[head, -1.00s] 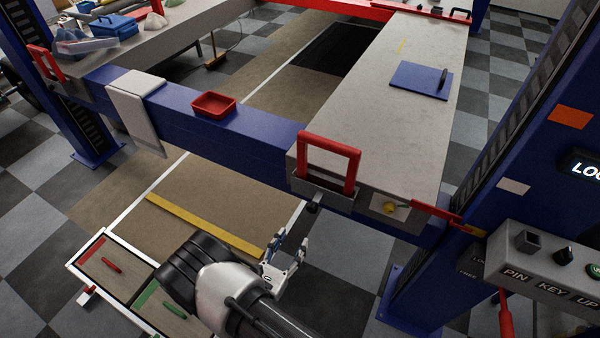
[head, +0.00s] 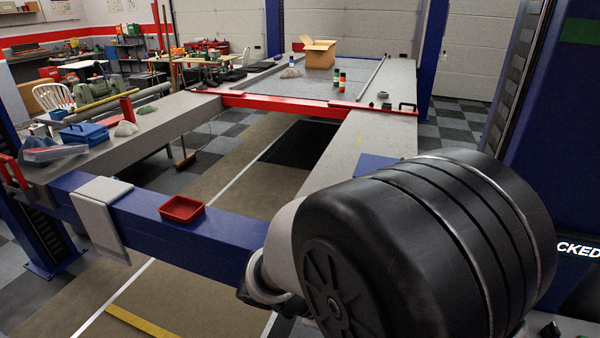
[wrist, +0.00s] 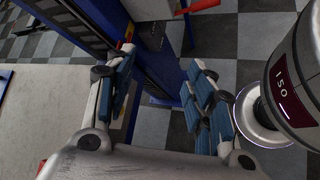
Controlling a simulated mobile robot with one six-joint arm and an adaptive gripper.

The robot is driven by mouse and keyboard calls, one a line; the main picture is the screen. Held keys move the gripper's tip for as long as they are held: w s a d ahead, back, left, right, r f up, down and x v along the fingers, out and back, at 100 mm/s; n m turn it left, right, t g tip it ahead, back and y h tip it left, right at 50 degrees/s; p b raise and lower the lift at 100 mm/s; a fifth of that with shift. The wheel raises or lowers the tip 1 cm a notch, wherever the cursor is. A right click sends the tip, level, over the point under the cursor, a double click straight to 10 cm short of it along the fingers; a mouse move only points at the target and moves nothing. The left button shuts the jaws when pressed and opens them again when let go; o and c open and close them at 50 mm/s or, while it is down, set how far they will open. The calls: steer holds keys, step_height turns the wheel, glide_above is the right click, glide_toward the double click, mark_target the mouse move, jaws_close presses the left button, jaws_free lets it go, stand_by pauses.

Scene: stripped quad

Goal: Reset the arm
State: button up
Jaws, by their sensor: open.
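My gripper (wrist: 162,62) shows in the wrist view with its two blue-padded fingers well apart and nothing between them. It points over the checkered floor beside a blue lift post (wrist: 150,58). A grey runway surface (wrist: 40,115) lies at the left of that view. In the head view my arm (head: 410,250) fills the lower right, close to the camera, its dark ribbed joint housing in front. The gripper itself is hidden there behind or below the arm.
A blue crossbeam (head: 150,212) carries a red tray (head: 182,209). A blue toolbox (head: 84,133) sits on the left runway. A cardboard box (head: 318,53) and bottles stand on the far platform. My arm covers much of the right runway's near end.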

steer(key=s+r+m+t+y, duration=0.3)
steer(key=s+r+m+y, duration=0.7)
steer(key=s, duration=0.3)
steer(key=shift+s+a+m+t+y, duration=0.15)
steer(key=shift+m+t+y, duration=0.2)
steer(key=shift+m, duration=0.55)
